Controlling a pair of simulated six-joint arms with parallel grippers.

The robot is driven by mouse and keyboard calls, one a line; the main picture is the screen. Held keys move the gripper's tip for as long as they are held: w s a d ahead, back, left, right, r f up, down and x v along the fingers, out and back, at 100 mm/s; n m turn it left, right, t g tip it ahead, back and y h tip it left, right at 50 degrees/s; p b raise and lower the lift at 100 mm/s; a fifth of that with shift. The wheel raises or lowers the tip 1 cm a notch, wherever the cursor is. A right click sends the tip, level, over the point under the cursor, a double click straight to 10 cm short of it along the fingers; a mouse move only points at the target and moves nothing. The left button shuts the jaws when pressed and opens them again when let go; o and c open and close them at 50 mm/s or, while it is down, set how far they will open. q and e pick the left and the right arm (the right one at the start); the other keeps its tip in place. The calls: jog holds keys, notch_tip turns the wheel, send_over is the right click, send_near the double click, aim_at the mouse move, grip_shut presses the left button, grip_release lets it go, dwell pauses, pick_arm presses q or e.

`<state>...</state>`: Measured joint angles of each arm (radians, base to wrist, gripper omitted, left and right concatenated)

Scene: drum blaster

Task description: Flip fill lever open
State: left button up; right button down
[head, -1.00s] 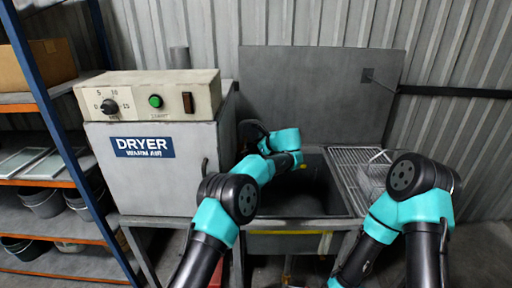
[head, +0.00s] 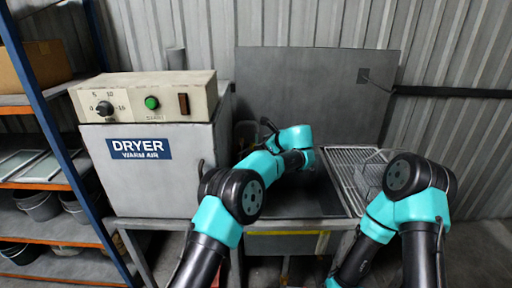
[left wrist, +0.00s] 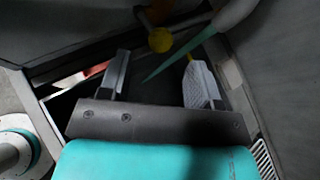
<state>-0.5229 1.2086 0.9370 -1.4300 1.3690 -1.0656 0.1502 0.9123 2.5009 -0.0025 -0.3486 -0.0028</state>
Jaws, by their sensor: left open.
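In the left wrist view a round yellow knob (left wrist: 160,40), perhaps the end of the fill lever, shows just beyond my fingertips. An orange-brown part lies behind it. My left gripper (left wrist: 157,64) is open and empty, with its two fingers apart and the knob ahead of the gap. A grey tapered piece with a green pointed tip (left wrist: 180,58) reaches across beside the knob. In the head view my left arm extends over the dark tank (head: 290,200), and the lever is not clear there. My right gripper is out of view; only its arm shows at right.
A dryer box (head: 150,165) with a control panel stands left of the tank. A wire rack (head: 345,165) lies to the right, and a grey upright panel (head: 310,90) stands behind. Shelving (head: 50,125) is at far left.

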pick_arm(q)
jog(key=v, duration=1.1)
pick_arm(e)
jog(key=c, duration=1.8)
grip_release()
